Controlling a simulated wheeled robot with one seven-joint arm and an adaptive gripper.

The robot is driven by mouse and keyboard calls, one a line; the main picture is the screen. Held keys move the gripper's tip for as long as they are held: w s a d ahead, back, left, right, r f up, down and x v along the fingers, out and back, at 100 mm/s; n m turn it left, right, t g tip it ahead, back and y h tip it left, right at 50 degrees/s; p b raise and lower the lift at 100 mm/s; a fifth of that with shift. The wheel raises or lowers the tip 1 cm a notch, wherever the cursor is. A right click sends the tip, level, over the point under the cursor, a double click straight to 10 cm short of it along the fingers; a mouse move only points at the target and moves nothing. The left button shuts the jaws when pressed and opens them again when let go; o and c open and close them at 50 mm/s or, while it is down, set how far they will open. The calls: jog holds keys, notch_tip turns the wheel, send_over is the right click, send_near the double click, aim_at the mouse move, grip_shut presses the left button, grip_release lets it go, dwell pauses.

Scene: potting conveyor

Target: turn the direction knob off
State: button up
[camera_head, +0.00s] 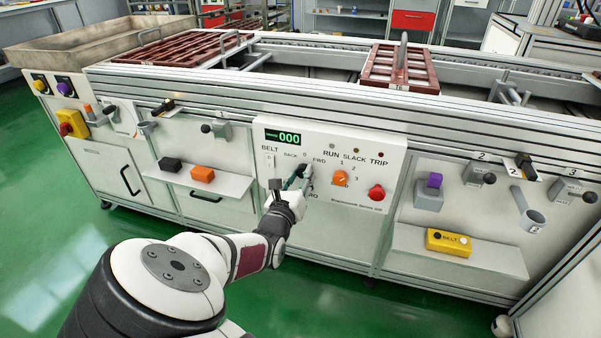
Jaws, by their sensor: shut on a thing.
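The direction knob (307,171) is on the white control panel (376,147), under the BACK, 0 and FWD marks. It is mostly hidden by my gripper, so I cannot tell which mark it points to. My gripper (300,174) reaches the panel from below and is shut on the direction knob. My arm comes up from the bottom of the view.
Right of my gripper are an orange knob (340,178) and a red button (376,193). The green display (283,137) reads 000. A shelf (227,184) with black and orange blocks sticks out at left; another holds a yellow BELT box (448,242). Green floor lies in front.

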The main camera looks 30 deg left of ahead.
aim_at(305, 137)
jog(key=n+p, duration=0.3)
jog(key=p, duration=0.2)
jog(key=shift+r+n, duration=0.15)
jog(key=shift+n, duration=0.15)
jog(key=n+p, duration=0.4)
jog(key=shift+f, duration=0.2)
jog(key=shift+d+f, duration=0.1)
jog(key=o, duration=1.1)
jog(key=shift+o, duration=0.2)
jog(key=shift+r, duration=0.2)
notch_tip(305, 137, up, 10)
jog(key=shift+f, duration=0.1)
